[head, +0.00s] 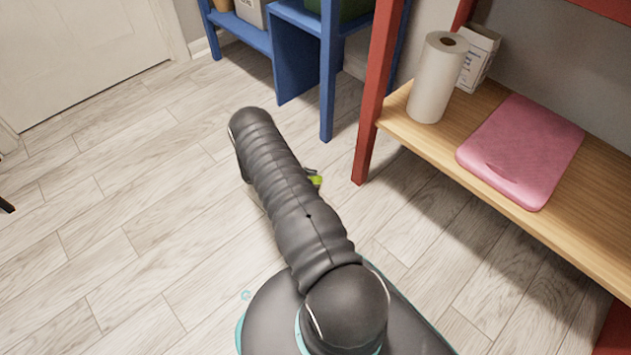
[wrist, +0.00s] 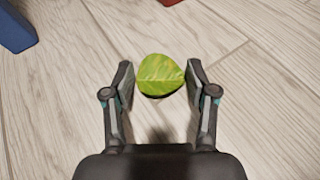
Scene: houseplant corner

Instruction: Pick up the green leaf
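The green leaf (wrist: 160,75) lies on the pale wood floor in the wrist view, broad and yellow-green with a midrib. My gripper (wrist: 160,78) is open, with one finger on each side of the leaf. The right fingertip looks very close to the leaf's edge; I cannot tell whether it touches. A small gap shows at the left fingertip. In the head view only a bit of the leaf (head: 316,181) shows beside my arm, which hides most of it and nearly all of my gripper.
A wooden shelf (head: 400,112) with red posts stands at the right, holding a paper towel roll (head: 435,80), a white box (head: 479,60) and a pink board (head: 525,150). A blue shelf unit (head: 300,60) stands at the back. A white door (head: 75,55) is at the far left.

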